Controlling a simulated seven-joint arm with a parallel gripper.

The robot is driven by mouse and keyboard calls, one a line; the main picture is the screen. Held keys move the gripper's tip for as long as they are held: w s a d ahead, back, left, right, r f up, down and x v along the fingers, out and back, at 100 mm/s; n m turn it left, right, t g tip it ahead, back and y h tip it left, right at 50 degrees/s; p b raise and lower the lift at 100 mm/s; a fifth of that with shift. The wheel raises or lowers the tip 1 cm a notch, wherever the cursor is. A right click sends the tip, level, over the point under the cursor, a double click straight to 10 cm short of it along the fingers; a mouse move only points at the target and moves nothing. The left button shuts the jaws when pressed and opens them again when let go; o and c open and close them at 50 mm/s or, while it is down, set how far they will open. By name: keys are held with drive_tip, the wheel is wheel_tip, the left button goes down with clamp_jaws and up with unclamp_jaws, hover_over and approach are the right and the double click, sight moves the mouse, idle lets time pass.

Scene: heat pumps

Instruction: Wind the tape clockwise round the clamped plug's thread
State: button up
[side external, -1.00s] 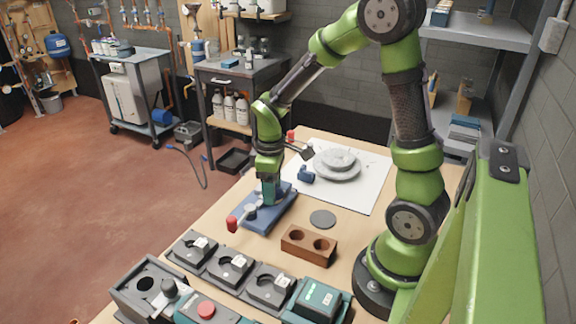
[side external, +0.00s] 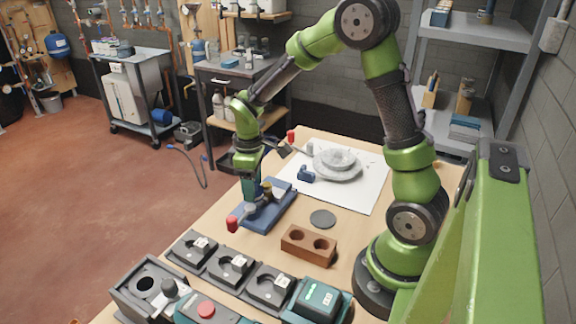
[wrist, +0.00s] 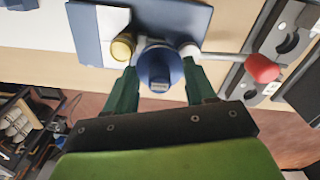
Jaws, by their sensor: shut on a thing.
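The plug (side external: 266,188), brass-coloured, stands upright in the blue clamp (side external: 278,212), whose lever has a red knob (side external: 232,224). My gripper (side external: 251,192) is low over the clamp, just left of the plug in the side view. In the wrist view, my gripper (wrist: 160,82) is shut on a round blue piece (wrist: 158,62), which looks like the tape spool. The plug (wrist: 122,46) shows just left of that piece. I cannot make out a strip of tape between them, or any tape on the thread.
A brown block with two holes (side external: 308,246) and a dark disc (side external: 322,218) lie to the right. Grey stations (side external: 230,262) line the front. A white mat (side external: 350,197) carries a grey round part (side external: 338,165) and a small blue piece (side external: 306,174).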

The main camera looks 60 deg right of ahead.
drive_tip(key=shift+w+d, duration=0.3)
drive_tip(key=shift+w, duration=0.3)
drive_tip(key=shift+w+d, duration=0.3)
drive_tip(key=shift+w, duration=0.25)
drive_tip(key=shift+w+d, duration=0.55)
drive_tip(key=shift+d, duration=0.3)
drive_tip(key=shift+w+d, duration=0.15)
drive_tip(key=shift+d, duration=0.8)
drive_tip(key=shift+s+d, duration=0.2)
drive_tip(key=shift+d, duration=0.6)
drive_tip(key=shift+s+d, duration=0.65)
drive_tip(key=shift+d, duration=0.25)
drive_tip(key=shift+s+d, duration=0.55)
drive_tip(key=shift+s, duration=0.3)
drive_tip(key=shift+s+d+f, duration=0.15)
drive_tip(key=shift+s, duration=0.95)
drive_tip(key=shift+s+a, duration=0.3)
drive_tip(key=shift+s, duration=0.6)
drive_tip(key=shift+s+a+r, duration=0.3)
drive_tip(key=shift+s+a, duration=0.1)
drive_tip(key=shift+a, duration=0.15)
